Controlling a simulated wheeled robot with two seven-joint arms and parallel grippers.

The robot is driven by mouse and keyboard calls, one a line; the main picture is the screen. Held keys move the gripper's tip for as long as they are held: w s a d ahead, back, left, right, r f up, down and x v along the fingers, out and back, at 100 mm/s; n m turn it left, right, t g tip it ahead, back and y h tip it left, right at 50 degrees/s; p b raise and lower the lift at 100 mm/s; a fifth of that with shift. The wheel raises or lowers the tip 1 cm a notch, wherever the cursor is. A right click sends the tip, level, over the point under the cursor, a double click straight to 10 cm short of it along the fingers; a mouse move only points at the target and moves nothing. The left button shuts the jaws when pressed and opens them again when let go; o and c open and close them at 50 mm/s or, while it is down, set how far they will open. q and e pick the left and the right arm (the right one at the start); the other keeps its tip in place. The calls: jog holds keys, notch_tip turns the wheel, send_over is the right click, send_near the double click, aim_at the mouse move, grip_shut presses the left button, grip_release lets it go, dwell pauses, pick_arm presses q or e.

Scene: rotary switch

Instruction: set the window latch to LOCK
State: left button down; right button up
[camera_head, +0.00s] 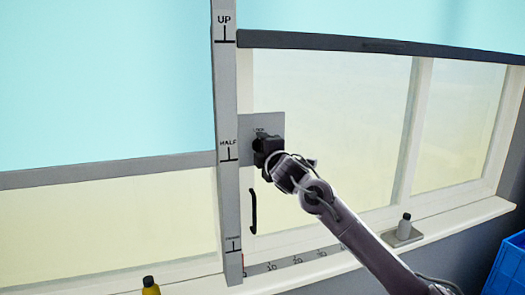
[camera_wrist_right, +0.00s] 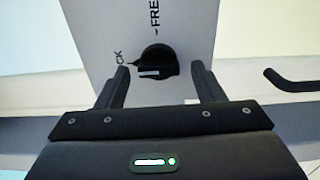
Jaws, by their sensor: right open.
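The window latch is a dark rotary knob (camera_wrist_right: 157,58) on a grey plate (camera_wrist_right: 195,25), which also shows in the head view (camera_head: 274,122). In the wrist view "FREE" is printed above the knob, and letters ending in "CK" stand to its left, partly hidden by a finger. A short white mark shows low on the knob; I cannot tell for sure which label it points to. My right gripper (camera_wrist_right: 160,68) is open, with one finger on each side of the knob and visible gaps to it. In the head view the gripper (camera_head: 266,150) covers most of the knob. My left gripper is out of view.
A black handle (camera_head: 253,211) is below the plate. A vertical grey strip (camera_head: 227,110) marked UP and HALF runs left of it.

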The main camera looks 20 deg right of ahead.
jog(key=shift+s, duration=0.15)
jog(key=s+b, duration=0.3)
jog(key=s, duration=0.4)
jog(key=shift+s+d, duration=0.15)
jog(key=shift+s, duration=0.15)
